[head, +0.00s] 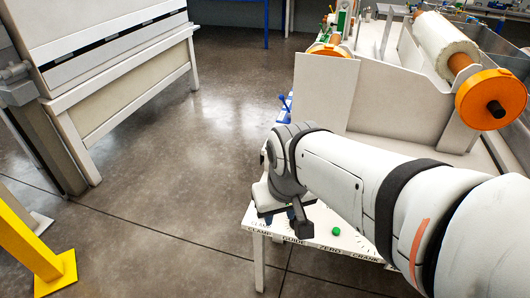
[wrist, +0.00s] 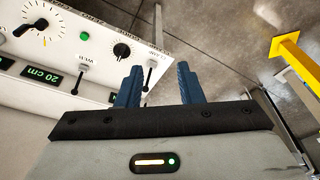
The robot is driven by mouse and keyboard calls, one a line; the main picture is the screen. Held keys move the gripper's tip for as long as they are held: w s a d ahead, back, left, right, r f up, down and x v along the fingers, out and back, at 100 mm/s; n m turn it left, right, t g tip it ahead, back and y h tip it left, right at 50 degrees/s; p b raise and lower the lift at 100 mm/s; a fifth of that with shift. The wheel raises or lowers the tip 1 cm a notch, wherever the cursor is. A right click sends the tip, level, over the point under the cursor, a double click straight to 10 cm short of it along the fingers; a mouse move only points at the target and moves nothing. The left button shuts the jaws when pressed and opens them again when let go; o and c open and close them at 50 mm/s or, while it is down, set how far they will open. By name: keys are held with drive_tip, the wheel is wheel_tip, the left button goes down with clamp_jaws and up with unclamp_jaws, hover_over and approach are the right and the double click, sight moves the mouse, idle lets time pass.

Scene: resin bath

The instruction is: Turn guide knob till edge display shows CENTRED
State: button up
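The guide knob (wrist: 122,50) is a small black dial with a light pointer line and tick marks around it on the white panel, left of my fingers in the wrist view. My gripper (wrist: 160,68) has two blue fingers well apart with nothing between them; they do not touch the knob. In the head view my gripper (head: 294,216) is over the panel's front left, near the GUIDE lettering, and the knob cannot be made out there. A display beside the left finger is mostly hidden, with a bit of green showing. I cannot read any CENTRED text.
Beside the knob are a green button (wrist: 85,36), a large dial with a black handle (wrist: 37,27) and a black lever (wrist: 150,73). A display (wrist: 42,75) reads 20 cm. A yellow post (head: 30,245) stands at left; the floor between is open.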

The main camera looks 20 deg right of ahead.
drive_tip(key=shift+s+r, duration=0.1)
drive_tip(key=shift+s, duration=0.1)
drive_tip(key=shift+w, duration=0.1)
drive_tip(key=w+d+f+m+g+b, duration=0.1)
drive_tip(key=w+d+f+m+b, duration=0.1)
drive_tip(key=w+d+f, duration=0.3)
drive_tip(key=w+d+f+m+b, duration=0.2)
drive_tip(key=w+d+f, duration=0.3)
drive_tip(key=w+f, duration=0.3)
drive_tip(key=w+d+f+m+g+b, duration=0.1)
drive_tip(key=w+d+f+b, duration=0.3)
drive_tip(key=f, duration=0.7)
drive_tip(key=shift+w+d+f+m+g, duration=0.15)
drive_tip(key=shift+w+d+m, duration=0.1)
drive_tip(key=shift+w+m, duration=0.3)
drive_tip(key=shift+w+d+f+m+g, duration=0.15)
drive_tip(key=shift+w+d+m, duration=0.15)
drive_tip(key=shift+w, duration=0.3)
wheel_tip(320, 180, down, 8)
drive_tip(key=shift+r+b, duration=0.25)
drive_tip(key=shift+b, duration=0.35)
drive_tip(key=shift+c, duration=0.3)
clamp_jaws()
drive_tip(key=shift+a, duration=0.15)
